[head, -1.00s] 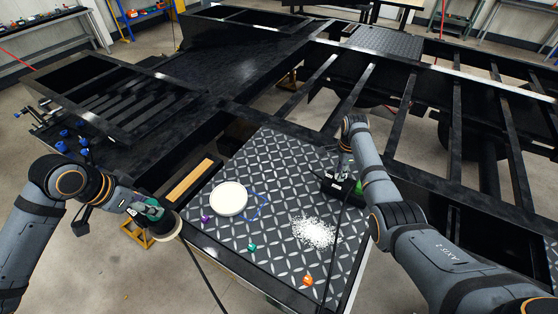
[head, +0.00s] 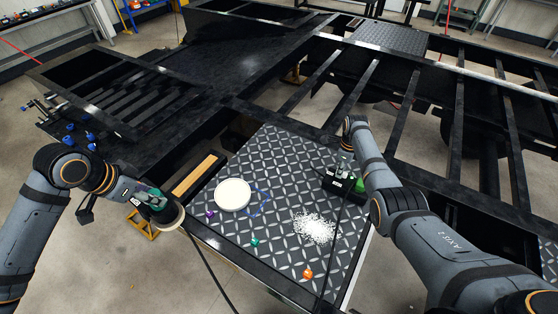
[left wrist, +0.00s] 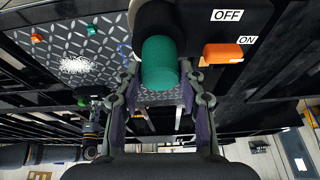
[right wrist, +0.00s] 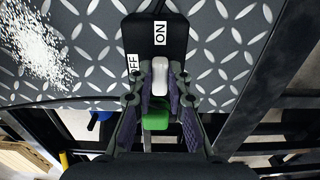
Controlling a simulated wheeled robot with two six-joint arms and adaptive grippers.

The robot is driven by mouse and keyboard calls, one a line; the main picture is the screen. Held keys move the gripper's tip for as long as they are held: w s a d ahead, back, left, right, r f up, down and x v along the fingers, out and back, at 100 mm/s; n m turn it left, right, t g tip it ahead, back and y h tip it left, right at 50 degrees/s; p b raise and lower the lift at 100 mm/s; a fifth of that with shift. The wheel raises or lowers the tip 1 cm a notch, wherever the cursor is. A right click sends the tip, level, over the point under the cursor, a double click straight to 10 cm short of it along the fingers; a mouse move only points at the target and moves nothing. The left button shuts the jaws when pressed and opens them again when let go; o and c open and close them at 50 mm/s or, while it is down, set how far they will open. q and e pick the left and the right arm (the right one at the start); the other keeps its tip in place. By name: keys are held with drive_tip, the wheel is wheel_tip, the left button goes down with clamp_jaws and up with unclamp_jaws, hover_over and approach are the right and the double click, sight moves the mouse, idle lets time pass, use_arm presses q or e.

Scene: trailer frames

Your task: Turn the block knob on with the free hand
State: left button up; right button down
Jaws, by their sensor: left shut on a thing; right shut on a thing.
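The block (head: 338,186) is black and sits on the patterned plate near its right edge. The right wrist view shows its OFF and ON labels and a light grey knob (right wrist: 160,75), whose tip points toward ON. My right gripper (right wrist: 160,82) is shut around this knob. A green part (right wrist: 155,116) shows between the finger bases. My left gripper (head: 146,196) is shut on the green handle (left wrist: 160,62) of a dark round tool (head: 164,215), held in the air left of the plate. The tool has OFF and ON labels and an orange switch (left wrist: 223,53).
The patterned plate (head: 285,195) carries a white disc (head: 233,194), a pile of white grains (head: 314,228), and purple (head: 210,213), teal (head: 255,241) and orange (head: 308,273) small pieces. A black trailer frame (head: 190,100) surrounds it. Dark cables hang from the tool and block.

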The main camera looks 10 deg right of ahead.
drive_tip(key=shift+w+r, duration=0.1)
idle(0.3)
drive_tip(key=c, duration=1.3)
unclamp_jaws()
wheel_tip(320, 180, up, 12)
drive_tip(key=shift+a+f, duration=0.1)
